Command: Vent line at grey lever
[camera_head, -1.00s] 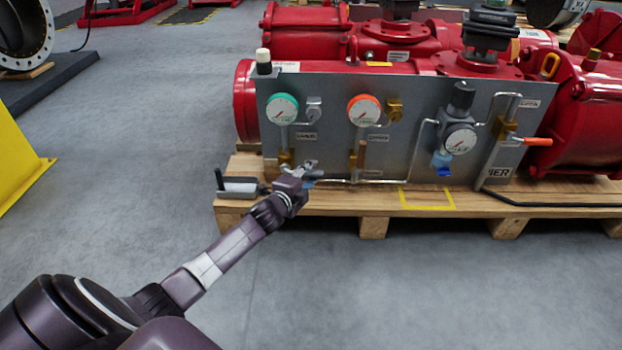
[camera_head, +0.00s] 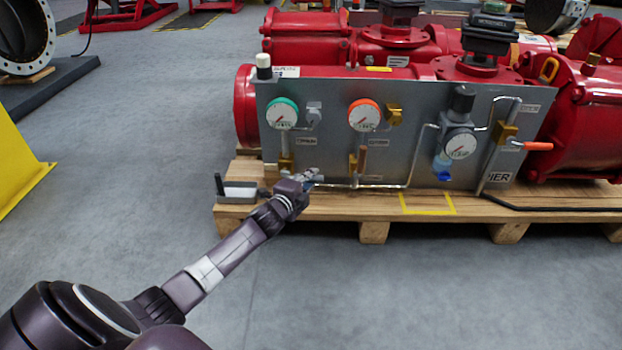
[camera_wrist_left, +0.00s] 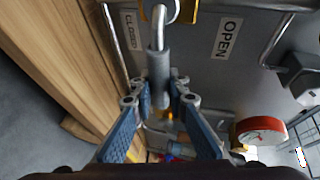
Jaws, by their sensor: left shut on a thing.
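The grey lever (camera_wrist_left: 158,68) shows in the left wrist view as a rounded grey handle on a bent metal rod. My left gripper (camera_wrist_left: 160,95) is shut on it, with a blue-padded finger on each side. In the head view my left gripper (camera_head: 306,177) is low in front of the grey panel (camera_head: 325,160), just right of a brass valve (camera_head: 286,162). The lever is largely hidden there by the gripper. In the wrist view, a CLOSED label (camera_wrist_left: 130,30) and an OPEN label (camera_wrist_left: 229,38) flank the lever. My right gripper is out of view.
A green-rimmed gauge (camera_head: 282,114), an orange-rimmed gauge (camera_head: 364,115) and a regulator gauge (camera_head: 460,145) are on the panel. An upright orange lever (camera_head: 362,158) stands right of my gripper. A small tray (camera_head: 238,191) lies on the wooden pallet (camera_head: 340,205). The front floor is clear.

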